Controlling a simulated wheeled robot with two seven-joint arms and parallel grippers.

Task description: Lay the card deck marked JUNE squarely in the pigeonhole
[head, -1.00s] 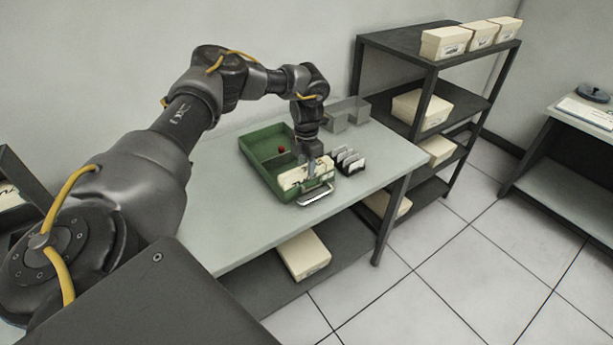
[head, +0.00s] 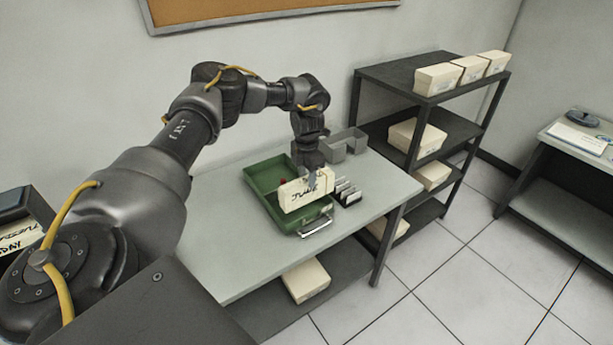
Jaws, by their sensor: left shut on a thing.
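A cream card deck (head: 300,194) with dark handwriting, which seems to read June, hangs upright in my left gripper (head: 312,176). The gripper is shut on the deck's upper edge, above the front part of a green tray (head: 262,182). The deck hides part of the tray. No pigeonhole can be made out for certain; a grey open-topped metal holder (head: 334,152) stands at the back of the table. My right gripper is not in view.
A small rack of dark dividers (head: 347,192) stands right beside the tray on the pale table (head: 235,262). A small red thing (head: 284,181) shows in the tray. A dark shelf unit (head: 397,72) with cream boxes (head: 438,78) stands to the right. Lettered cream cards (head: 22,236) show at far left.

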